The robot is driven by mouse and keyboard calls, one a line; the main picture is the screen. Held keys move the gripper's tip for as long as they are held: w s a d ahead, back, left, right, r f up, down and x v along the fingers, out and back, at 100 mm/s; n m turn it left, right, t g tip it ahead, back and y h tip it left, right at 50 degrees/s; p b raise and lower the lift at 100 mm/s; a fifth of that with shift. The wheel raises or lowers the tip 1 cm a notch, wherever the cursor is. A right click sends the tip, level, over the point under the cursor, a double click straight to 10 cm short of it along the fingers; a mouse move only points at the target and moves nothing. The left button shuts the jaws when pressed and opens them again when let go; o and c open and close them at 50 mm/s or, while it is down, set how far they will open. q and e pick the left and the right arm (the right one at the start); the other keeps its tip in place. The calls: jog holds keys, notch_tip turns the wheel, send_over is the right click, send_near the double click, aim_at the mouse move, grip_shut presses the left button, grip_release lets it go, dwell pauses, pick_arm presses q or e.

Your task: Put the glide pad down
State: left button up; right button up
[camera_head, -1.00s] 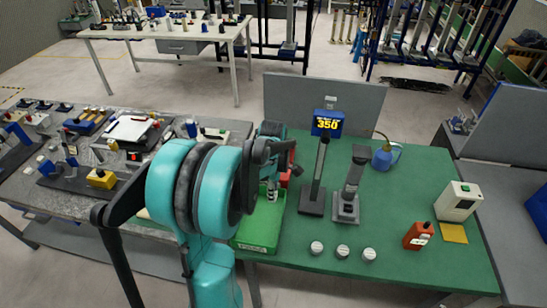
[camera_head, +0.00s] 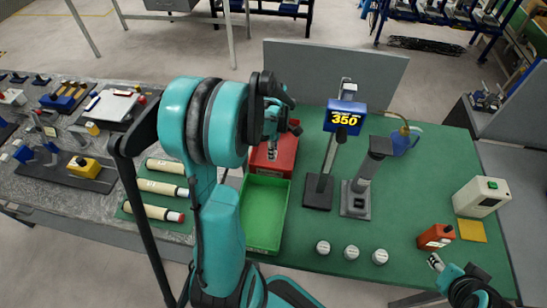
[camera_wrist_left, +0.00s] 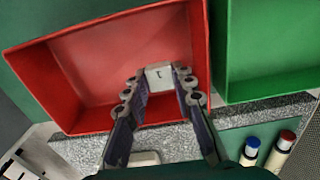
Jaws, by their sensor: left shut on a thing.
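The glide pad, a small pale block with a dark mark (camera_wrist_left: 159,74), sits between the fingertips of my left gripper in the left wrist view. My left gripper (camera_wrist_left: 160,88) is shut on it, over the open red tray (camera_wrist_left: 95,70). I cannot tell whether the pad touches the tray floor. In the head view the left gripper (camera_head: 275,115) is at the red tray (camera_head: 274,157), and its own arm partly hides it. The pad is not distinguishable there. My right gripper (camera_head: 436,263) is at the lower right, its jaws unclear.
An empty green tray (camera_head: 264,236) adjoins the red one, also visible in the wrist view (camera_wrist_left: 265,88). Cream tubes (camera_head: 160,187) lie left.

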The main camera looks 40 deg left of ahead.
aim_at(273, 165)
pick_arm(q)
jog(key=shift+f+b, duration=0.65)
jog(key=shift+f, duration=2.05)
jog(key=o, duration=0.6)
jog(key=shift+f, duration=0.15)
jog(key=o, duration=0.4)
